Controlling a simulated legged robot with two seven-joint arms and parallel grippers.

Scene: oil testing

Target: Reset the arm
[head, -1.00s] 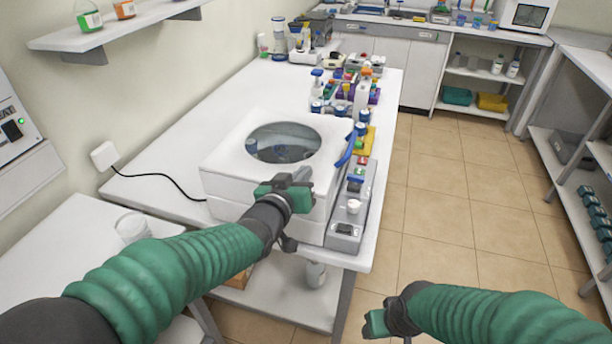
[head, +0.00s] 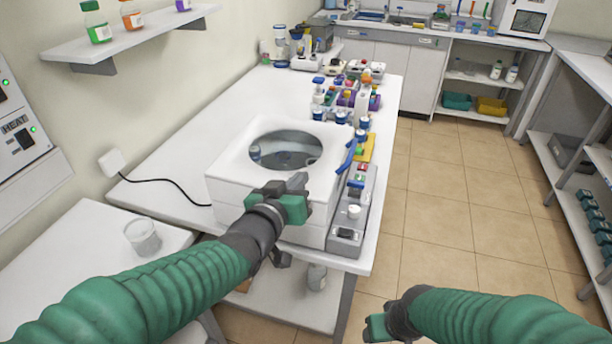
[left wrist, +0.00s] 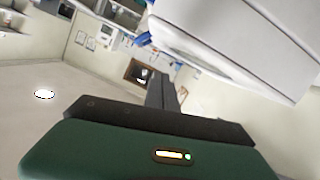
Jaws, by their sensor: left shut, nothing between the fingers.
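My left arm comes in from the left in the head view. Its green and black gripper (head: 300,192) is shut and empty, in front of the white box-shaped machine with a round window (head: 222,190). In the left wrist view the shut gripper (left wrist: 165,90) points away from the camera, and a white machine body (left wrist: 235,40) fills the upper right. My right arm shows at the lower right of the head view. Its gripper (head: 372,327) is over the floor, and its fingers are too hidden to tell their state.
The machine's grey control panel (head: 350,205) lies along the table's right edge. Bottles and colored racks (head: 345,95) stand behind it on the white table (head: 205,128). A glass beaker (head: 142,237) stands on the lower left table. Tiled floor (head: 445,180) is open between table and right shelves.

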